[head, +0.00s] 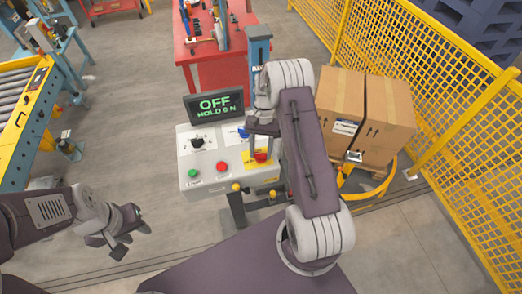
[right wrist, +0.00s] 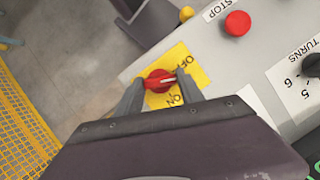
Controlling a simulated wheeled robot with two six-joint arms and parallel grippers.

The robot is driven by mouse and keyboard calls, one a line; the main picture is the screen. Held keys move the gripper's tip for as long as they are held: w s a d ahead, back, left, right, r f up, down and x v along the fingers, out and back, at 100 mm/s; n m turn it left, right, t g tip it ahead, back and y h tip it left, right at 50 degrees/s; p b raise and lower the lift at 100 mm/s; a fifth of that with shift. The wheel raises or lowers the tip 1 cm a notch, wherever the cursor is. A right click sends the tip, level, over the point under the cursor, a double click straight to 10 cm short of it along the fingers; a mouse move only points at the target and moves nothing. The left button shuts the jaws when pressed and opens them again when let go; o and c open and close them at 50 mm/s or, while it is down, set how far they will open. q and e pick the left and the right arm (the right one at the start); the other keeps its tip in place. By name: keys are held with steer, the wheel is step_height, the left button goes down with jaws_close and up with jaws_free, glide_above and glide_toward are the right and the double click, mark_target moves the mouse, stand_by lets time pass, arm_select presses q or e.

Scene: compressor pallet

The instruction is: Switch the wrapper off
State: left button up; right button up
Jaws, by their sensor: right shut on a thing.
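The grey wrapper control panel (head: 205,170) stands in the middle of the head view. Its red rotary switch (right wrist: 158,81) sits on a yellow plate (right wrist: 188,68) marked OFF and ON, and it also shows in the head view (head: 261,156). My right gripper (right wrist: 159,88) is shut on the red switch, one finger on each side. The switch's white mark points right in the wrist view, roughly between the two words. The display (head: 214,104) above the panel reads OFF with a HOLD line under it. My left gripper (head: 131,241) is open and empty at lower left, away from the panel.
A red stop button (right wrist: 237,23), a green button (head: 193,173) and a black turns knob (right wrist: 313,65) are on the panel. Cartons (head: 388,118) stand on a pallet to the right, beside a yellow fence (head: 440,60).

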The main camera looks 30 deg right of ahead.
steer(key=n, duration=0.2)
steer(key=n+h, duration=0.1)
steer(key=n, duration=0.1)
steer(key=shift+w+a+r+n+g+h, duration=0.1)
steer(key=shift+w+n+g+h, duration=0.05)
steer(key=shift+n+g+h, duration=0.15)
steer(key=shift+n, duration=0.3)
steer(key=o, duration=1.4)
steer(key=shift+w+r, duration=0.15)
steer(key=shift+r, duration=0.05)
steer(key=b+v, duration=0.2)
steer(key=v, duration=0.6)
steer(key=shift+r, duration=0.2)
